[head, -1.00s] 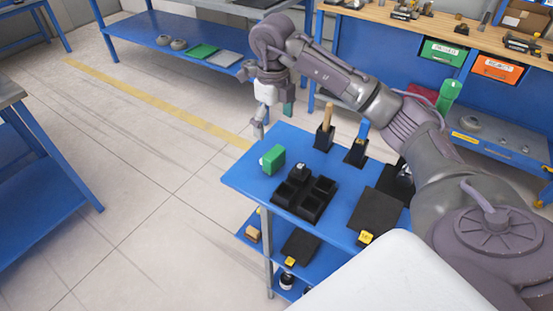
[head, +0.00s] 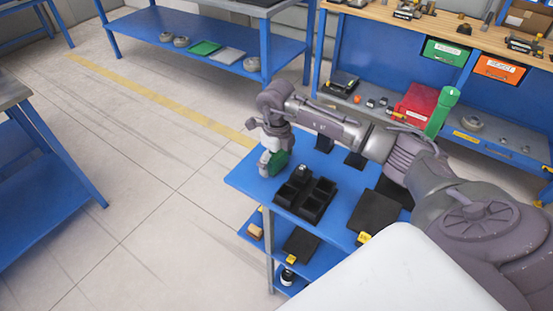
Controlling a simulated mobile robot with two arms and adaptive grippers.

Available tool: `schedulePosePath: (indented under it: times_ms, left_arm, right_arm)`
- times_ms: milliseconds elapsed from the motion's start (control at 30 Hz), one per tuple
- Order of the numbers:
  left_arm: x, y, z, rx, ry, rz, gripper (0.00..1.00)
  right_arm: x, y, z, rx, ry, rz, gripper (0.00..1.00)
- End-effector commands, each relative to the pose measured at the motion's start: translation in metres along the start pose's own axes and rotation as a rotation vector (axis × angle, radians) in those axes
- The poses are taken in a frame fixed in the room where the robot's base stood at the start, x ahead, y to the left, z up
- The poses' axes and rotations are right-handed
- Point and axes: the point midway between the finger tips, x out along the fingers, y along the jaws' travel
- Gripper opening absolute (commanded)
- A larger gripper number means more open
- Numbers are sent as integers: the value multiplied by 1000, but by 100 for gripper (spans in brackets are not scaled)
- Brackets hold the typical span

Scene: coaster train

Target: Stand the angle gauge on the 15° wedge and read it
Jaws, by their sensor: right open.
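A small green block with a whitish face, perhaps the angle gauge (head: 279,163), stands at the far left corner of the blue cart top (head: 250,184). My right gripper (head: 270,161) is open and low over this block, with its fingers partly hiding it. I cannot tell whether the fingers touch it. I cannot make out which piece is the 15° wedge. My left gripper is out of view.
A black compartment tray (head: 305,200) with a small dark piece at its back stands close to the gripper. A black plate (head: 374,211) with a yellow tag lies to the right. Black holders (head: 325,143) stand behind, partly under my forearm. Open floor lies left of the cart.

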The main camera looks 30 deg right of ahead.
Motion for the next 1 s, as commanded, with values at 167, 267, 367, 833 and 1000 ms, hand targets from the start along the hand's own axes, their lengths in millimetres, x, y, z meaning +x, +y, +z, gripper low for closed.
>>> schedulePosePath:
  times_ms: [167,267,367,833,1000]
  left_arm:
    - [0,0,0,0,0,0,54]
    - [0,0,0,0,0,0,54]
    - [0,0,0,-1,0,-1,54]
    - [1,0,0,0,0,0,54]
    - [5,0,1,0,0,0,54]
  right_arm:
    - [0,0,0,-1,-1,0,96]
    - [0,0,0,-1,-1,0,80]
    - [0,0,0,-1,-1,1,63]
    - [-2,0,1,0,-2,0,29]
    - [-12,0,2,-1,-4,0,29]
